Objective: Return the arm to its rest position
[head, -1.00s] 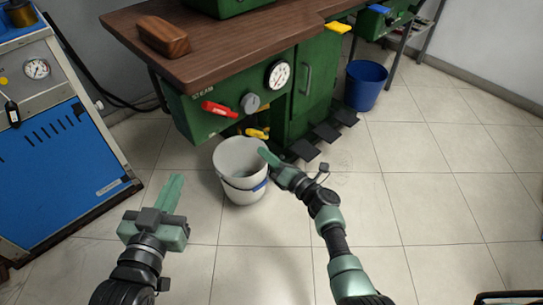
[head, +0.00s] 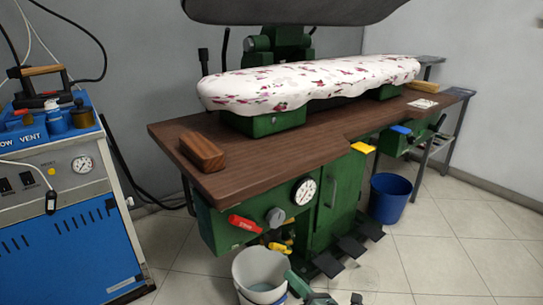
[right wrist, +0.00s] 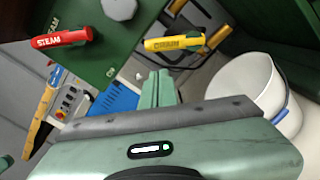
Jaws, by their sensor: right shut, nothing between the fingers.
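My right gripper (head: 291,278) shows at the bottom of the head view, beside the rim of a white bucket (head: 250,268). In the right wrist view its two green fingers (right wrist: 157,88) are together with nothing between them. The bucket (right wrist: 251,80) stands to the right of the fingers there. A red steam lever (right wrist: 62,39) and a yellow drain lever (right wrist: 174,44) lie beyond the fingers. Most of my right arm is below the head view's edge. My left gripper is not in view.
A green pressing table with a brown wooden top (head: 262,160) fills the middle, with black pedals (head: 350,246) below. A blue steam unit (head: 72,262) stands left. A blue bucket (head: 390,198) stands right. Tiled floor (head: 455,255) is clear at the right.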

